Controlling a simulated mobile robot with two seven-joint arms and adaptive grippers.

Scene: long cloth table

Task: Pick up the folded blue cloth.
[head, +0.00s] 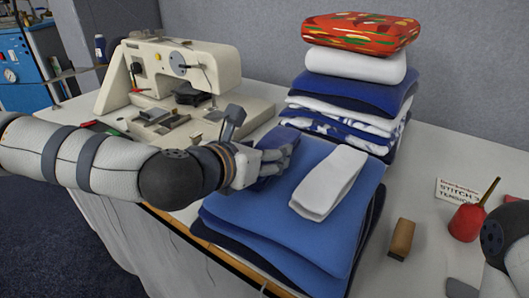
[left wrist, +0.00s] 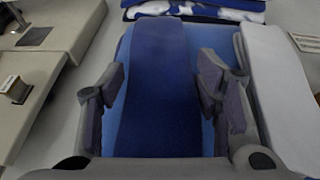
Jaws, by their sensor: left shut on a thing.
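A narrow folded dark blue cloth (left wrist: 155,85) lies lengthwise between the two fingers of my left gripper (left wrist: 160,75) in the left wrist view. The fingers are closed in on its sides, and it rests over a wider, lighter blue folded cloth (head: 265,215). A white folded cloth (head: 328,183) lies on the stack just right of the gripper. Part of my right arm shows at the lower right; its gripper cannot be made out.
A sewing machine (head: 175,75) stands behind and left of my left gripper. A tall cloth pile (head: 345,95) topped by a red patterned cloth (head: 360,32) stands behind the stack. A brown block (head: 401,239), red oil can (head: 467,222) and small sign (head: 458,191) are to the right.

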